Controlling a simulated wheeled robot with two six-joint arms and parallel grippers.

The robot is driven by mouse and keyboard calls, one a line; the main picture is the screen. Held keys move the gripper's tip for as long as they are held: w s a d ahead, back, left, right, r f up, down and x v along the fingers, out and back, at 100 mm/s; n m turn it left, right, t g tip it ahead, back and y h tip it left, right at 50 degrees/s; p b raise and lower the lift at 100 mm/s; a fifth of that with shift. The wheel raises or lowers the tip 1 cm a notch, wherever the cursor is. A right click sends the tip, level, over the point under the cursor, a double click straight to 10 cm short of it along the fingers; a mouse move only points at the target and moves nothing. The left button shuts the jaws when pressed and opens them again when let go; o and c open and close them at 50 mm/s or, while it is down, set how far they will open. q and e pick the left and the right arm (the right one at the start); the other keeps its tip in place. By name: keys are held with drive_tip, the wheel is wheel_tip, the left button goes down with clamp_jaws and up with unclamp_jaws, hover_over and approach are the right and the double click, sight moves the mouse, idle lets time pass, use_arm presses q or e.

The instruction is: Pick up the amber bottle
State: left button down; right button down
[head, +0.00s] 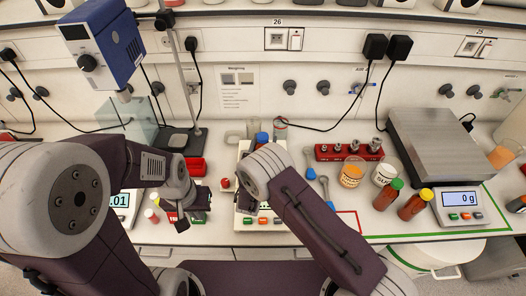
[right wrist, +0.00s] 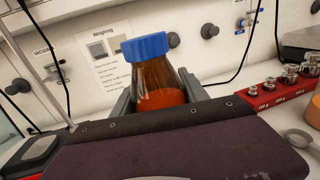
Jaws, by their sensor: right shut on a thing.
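The amber bottle (right wrist: 160,92) with a blue cap stands upright, slightly tilted in the right wrist view, with dark orange liquid inside. My right gripper (right wrist: 160,98) has a grey finger on each side of it and is shut on it. In the head view only the blue cap (head: 262,138) shows clearly; my right arm hides most of the bottle and the fingers. My left gripper (head: 186,214) is over the bench front at the left, away from the bottle; its finger gap is not clear.
A blue stirrer (head: 100,45) on a stand is at the left. The wall is close behind.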

sight(264, 135)
drive_tip(key=shift+r, duration=0.1)
wheel_tip(264, 135, up, 3)
drive_tip(key=shift+r+b, duration=0.15)
drive_tip(key=shift+b, duration=0.5)
drive_tip(key=s+d+r+b, duration=0.2)
drive_tip(key=s+d+r, duration=0.4)
drive_tip(key=d, duration=0.4)
drive_tip(key=shift+r, duration=0.75)
